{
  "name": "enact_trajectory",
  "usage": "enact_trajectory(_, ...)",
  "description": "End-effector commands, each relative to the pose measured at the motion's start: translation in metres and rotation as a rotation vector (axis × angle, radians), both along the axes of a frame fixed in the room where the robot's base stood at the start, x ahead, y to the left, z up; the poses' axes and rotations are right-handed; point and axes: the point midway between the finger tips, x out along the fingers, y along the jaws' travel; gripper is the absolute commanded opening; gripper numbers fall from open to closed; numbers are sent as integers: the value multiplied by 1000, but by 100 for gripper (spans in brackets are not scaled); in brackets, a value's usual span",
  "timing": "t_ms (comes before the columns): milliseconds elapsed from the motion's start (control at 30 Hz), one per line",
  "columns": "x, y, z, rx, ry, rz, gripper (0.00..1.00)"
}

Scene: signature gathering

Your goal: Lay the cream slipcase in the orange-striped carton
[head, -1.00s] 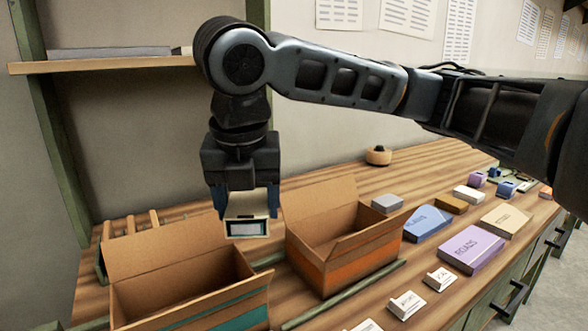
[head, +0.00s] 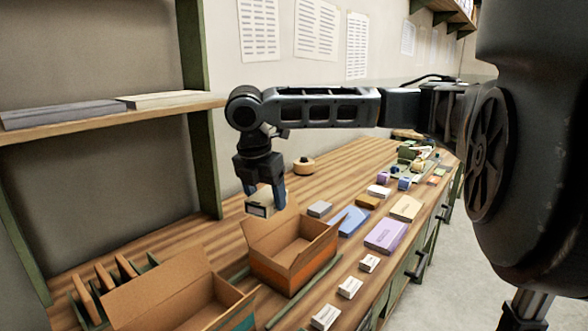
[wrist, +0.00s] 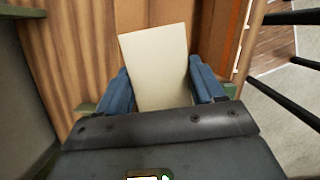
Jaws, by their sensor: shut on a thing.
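My gripper (head: 265,199) is shut on the cream slipcase (head: 258,203) and holds it in the air, just beyond the orange-striped carton (head: 268,270) in the head view. In the wrist view the cream slipcase (wrist: 155,65) shows as a pale cream panel, slightly tilted, between the blue fingertips of my gripper (wrist: 162,88).
A teal-striped open carton (head: 235,318) stands at front left, with a green strip (head: 303,292) on the bench. Purple (head: 385,236) and blue (head: 350,221) boxes and small white cards (head: 350,288) lie right of the orange-striped carton. A shelf (head: 120,109) is at the left.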

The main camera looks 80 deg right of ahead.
Motion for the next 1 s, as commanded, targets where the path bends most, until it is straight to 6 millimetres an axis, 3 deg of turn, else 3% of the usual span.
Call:
enact_trajectory(100, -27, -27, 6, -6, 4, -102, 38)
enact_trajectory(300, -51, -50, 4, -12, 8, -191, 38)
enact_trajectory(567, -56, -54, -8, -13, 8, -208, 38)
enact_trajectory(1000, -56, -54, -59, -15, 8, -206, 38)
